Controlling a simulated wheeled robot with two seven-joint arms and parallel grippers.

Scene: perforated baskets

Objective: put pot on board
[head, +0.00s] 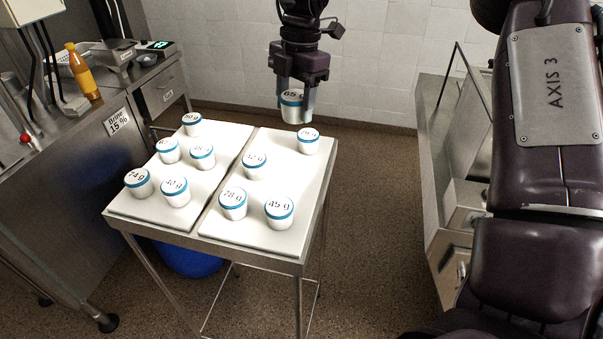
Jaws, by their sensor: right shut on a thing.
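My right gripper (296,104) is at the top centre, pointing down. It is shut on a white pot (293,112) with a blue band, whose lid seems to read 65 g. The pot is upright and looks held above the far end of the right board. The right white board (285,180) carries several similar pots, including one marked 78 g (233,204), one marked 45 g (279,213) and one at its far right corner (308,141). The left white board (140,212) also carries several pots, one marked 74 g (138,183). My left gripper is not in view.
Both boards lie side by side on a metal table (265,257). A blue tub (188,260) is underneath. A steel counter (60,180) with an orange bottle (82,72) stands left; a steel unit (440,150) stands right. The right board's middle has bare room.

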